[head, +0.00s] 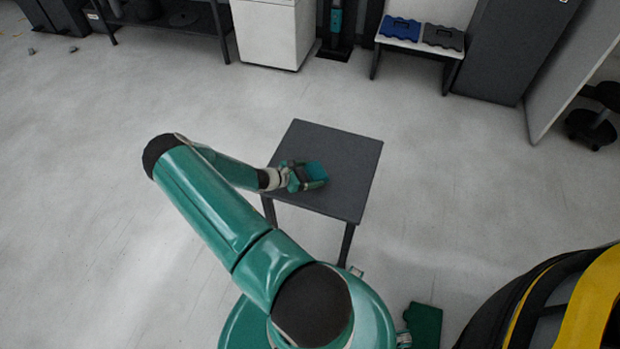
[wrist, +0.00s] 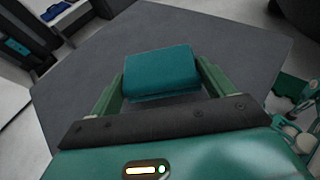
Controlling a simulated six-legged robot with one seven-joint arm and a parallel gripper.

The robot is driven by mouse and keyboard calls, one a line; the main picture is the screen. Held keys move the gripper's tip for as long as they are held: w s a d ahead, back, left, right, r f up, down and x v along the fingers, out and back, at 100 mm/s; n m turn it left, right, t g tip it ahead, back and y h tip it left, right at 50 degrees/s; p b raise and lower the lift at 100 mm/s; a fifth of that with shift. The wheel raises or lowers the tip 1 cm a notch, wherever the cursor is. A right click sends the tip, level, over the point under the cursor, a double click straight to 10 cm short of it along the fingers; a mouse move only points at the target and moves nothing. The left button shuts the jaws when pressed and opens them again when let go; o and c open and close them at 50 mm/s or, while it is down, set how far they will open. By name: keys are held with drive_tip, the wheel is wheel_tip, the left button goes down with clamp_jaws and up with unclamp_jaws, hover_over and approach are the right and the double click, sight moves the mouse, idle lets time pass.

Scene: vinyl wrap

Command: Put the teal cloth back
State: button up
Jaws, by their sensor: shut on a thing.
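The teal cloth (wrist: 160,72) looks like a folded block in the wrist view. It lies between the two green fingers of my gripper (wrist: 158,84), which is shut on it. In the head view the teal cloth (head: 316,171) shows at the end of my gripper (head: 308,176), over the dark grey table (head: 340,150). I cannot tell whether the cloth touches the table top or is held just above it. My fingers hide part of the cloth in the head view.
The table top around the cloth is bare. A white bench (head: 400,44) at the back holds a blue item (head: 401,28) and a dark grey item (head: 443,38). A white cabinet (head: 268,35) and a dark cabinet (head: 515,45) stand at the back. A black-and-yellow object (head: 560,300) is at lower right. Open floor surrounds the table.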

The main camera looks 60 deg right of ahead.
wheel_tip(320, 180, down, 3)
drive_tip(key=shift+a+r, duration=0.1)
drive_tip(key=o, duration=1)
drive_tip(key=shift+c, duration=0.2)
drive_tip(key=v, duration=1.2)
drive_tip(key=shift+r, duration=0.1)
drive_tip(key=shift+w+r, duration=0.15)
drive_tip(key=w+a+r+m+t+y, duration=0.35)
drive_tip(key=a+r, duration=0.65)
drive_tip(key=r, duration=0.4)
drive_tip(key=w+a+r+m+t+y, duration=0.25)
drive_tip(key=w+a+r+m, duration=0.2)
drive_tip(key=a+r, duration=0.65)
drive_tip(key=s+a+r+m+t+y, duration=0.1)
drive_tip(key=s+a+r+t, duration=0.1)
drive_tip(key=s+a+r, duration=0.2)
drive_tip(key=s+a+r+m+t+y, duration=0.1)
drive_tip(key=s+a+r+t+y, duration=0.1)
drive_tip(key=a+r, duration=0.5)
drive_tip(key=s+a+r+t+y, duration=0.2)
drive_tip(key=s+a+r, duration=0.4)
drive_tip(key=r, duration=0.5)
drive_tip(key=shift+s+r+m+t, duration=0.3)
drive_tip(key=shift+m+t, duration=0.1)
drive_tip(key=shift+t, duration=0.4)
